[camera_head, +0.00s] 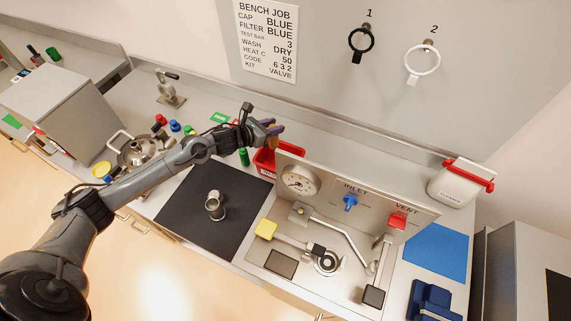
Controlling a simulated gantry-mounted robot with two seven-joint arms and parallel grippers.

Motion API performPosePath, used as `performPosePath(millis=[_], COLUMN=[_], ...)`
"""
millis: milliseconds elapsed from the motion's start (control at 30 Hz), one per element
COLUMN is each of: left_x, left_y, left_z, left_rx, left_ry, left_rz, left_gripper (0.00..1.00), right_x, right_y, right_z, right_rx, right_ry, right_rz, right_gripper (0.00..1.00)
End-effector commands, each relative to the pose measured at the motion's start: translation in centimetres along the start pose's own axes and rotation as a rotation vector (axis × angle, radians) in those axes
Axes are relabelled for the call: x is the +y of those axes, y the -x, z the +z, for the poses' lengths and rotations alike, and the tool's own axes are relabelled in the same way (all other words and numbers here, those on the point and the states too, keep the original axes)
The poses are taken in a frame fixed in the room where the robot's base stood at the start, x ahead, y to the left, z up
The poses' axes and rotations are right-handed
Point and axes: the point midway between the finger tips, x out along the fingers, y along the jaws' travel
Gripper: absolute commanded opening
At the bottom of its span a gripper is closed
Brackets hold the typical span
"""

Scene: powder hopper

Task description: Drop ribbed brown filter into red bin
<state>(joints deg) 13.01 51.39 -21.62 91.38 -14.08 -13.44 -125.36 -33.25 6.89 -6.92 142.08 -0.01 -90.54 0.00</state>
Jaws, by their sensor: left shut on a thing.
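My left arm reaches in from the left. Its gripper (271,130) is above the red bin (264,162), near the back of the bench. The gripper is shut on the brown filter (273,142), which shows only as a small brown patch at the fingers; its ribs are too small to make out. The filter is held over the bin, apart from the bin floor as far as I can tell. The panel with the gauge partly hides the bin's right side. My right gripper is not in view.
A steel panel with a gauge (299,183) and valves stands right of the bin. A black mat (190,215) holds a metal cup (215,206). Small colored parts and a green bottle (244,156) stand close to the bin. A white container (458,184) is at the right.

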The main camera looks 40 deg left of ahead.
Motion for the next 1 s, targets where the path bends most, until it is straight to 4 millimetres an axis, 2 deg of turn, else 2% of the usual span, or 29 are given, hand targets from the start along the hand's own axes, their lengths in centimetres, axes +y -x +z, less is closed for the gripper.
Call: performPosePath(millis=[500,900,933,1000], left_x=[0.0,-0.1,-0.1,-0.1], left_y=[-1.9,-2.1,-2.1,-2.1], left_z=[-4.6,-5.0,-5.0,-5.0], left_rx=[0.0,0.0,0.0,0.0], left_ry=[0.002,-0.001,0.0,0.0], left_rz=[0.001,0.0,0.0,0.0], left_gripper=[0.0,0.0,0.38,0.48], right_x=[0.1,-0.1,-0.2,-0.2], right_y=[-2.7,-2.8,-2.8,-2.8], right_z=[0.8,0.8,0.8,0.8], right_rx=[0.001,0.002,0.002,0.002], right_ry=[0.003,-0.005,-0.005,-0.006], right_rz=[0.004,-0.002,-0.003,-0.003], right_gripper=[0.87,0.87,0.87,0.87])
